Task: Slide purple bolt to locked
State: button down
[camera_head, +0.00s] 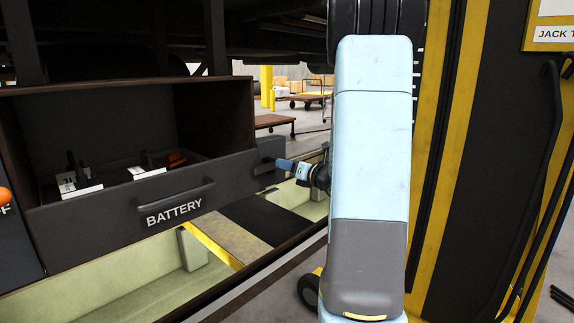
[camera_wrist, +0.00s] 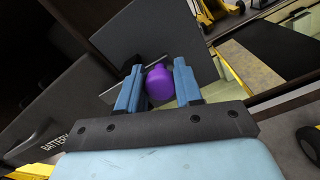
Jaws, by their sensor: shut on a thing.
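The purple bolt knob (camera_wrist: 160,84) shows in the wrist view, between the two blue fingers of my gripper (camera_wrist: 159,86). My gripper is shut on the knob. A thin metal rod (camera_wrist: 122,80) runs beside the fingers near the dark plate (camera_wrist: 150,42). In the head view my gripper (camera_head: 284,165) is at the right end of the dark battery box, by a bracket plate (camera_head: 268,155). The knob is hidden there behind the gripper and arm. I cannot tell the bolt's exact position along its travel.
The battery box front (camera_head: 120,205) carries a handle (camera_head: 175,203) and a BATTERY label. A yellow and black jack column (camera_head: 450,150) stands close to the right of my arm. Carts (camera_head: 275,121) stand farther back.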

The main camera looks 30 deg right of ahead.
jog(key=c, duration=0.8)
grip_release()
jog(key=shift+a, duration=0.15)
jog(key=v, duration=1.3)
jog(key=shift+s, duration=0.3)
jog(key=shift+f, duration=0.1)
